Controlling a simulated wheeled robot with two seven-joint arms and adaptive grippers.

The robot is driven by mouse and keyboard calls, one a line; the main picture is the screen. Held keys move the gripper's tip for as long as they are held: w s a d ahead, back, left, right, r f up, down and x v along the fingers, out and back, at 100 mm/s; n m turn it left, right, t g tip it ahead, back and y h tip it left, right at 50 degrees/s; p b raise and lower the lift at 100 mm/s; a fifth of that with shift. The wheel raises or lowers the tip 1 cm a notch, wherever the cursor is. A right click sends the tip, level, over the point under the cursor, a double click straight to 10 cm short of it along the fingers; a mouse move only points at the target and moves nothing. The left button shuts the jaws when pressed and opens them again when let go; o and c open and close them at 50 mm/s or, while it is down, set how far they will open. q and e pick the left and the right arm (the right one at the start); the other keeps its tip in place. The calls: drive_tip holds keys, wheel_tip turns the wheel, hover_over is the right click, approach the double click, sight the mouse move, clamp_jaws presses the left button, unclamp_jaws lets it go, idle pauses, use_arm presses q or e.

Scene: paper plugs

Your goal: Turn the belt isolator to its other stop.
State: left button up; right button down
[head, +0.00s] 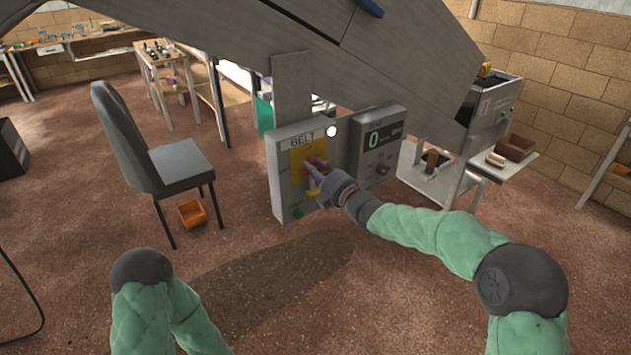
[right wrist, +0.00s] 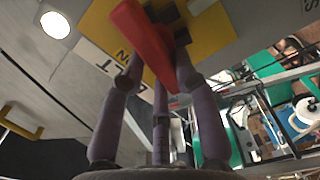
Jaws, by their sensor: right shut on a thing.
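The belt isolator is a red handle (head: 318,162) on a yellow plate (head: 297,168), set in the grey panel marked BELT (head: 281,194). My right gripper (head: 314,175) is at the plate with its purple fingers shut on the handle. In the right wrist view the red handle (right wrist: 143,38) lies between the fingers of the gripper (right wrist: 160,75), slanting across the yellow plate (right wrist: 208,30). The fingers and hand hide part of the handle and plate markings, so I cannot tell which stop it points to. My left gripper is not in view.
A second panel (head: 392,135) with a green 0 display and a black knob is right of the isolator. A green button (head: 298,213) sits low on the BELT panel. The sloping grey conveyor (head: 290,50) hangs above.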

drive_tip(key=shift+d+f+n+b, duration=0.1)
drive_tip(key=shift+f+n+b, duration=0.65)
drive_tip(key=shift+b, duration=0.5)
drive_tip(key=shift+r, duration=0.15)
drive_tip(key=c, duration=1)
unclamp_jaws()
drive_tip(key=shift+w+d, duration=0.2)
drive_tip(key=shift+r, duration=0.1)
drive_tip(key=shift+s+a+r, duration=0.1)
drive_tip(key=shift+a, duration=0.05)
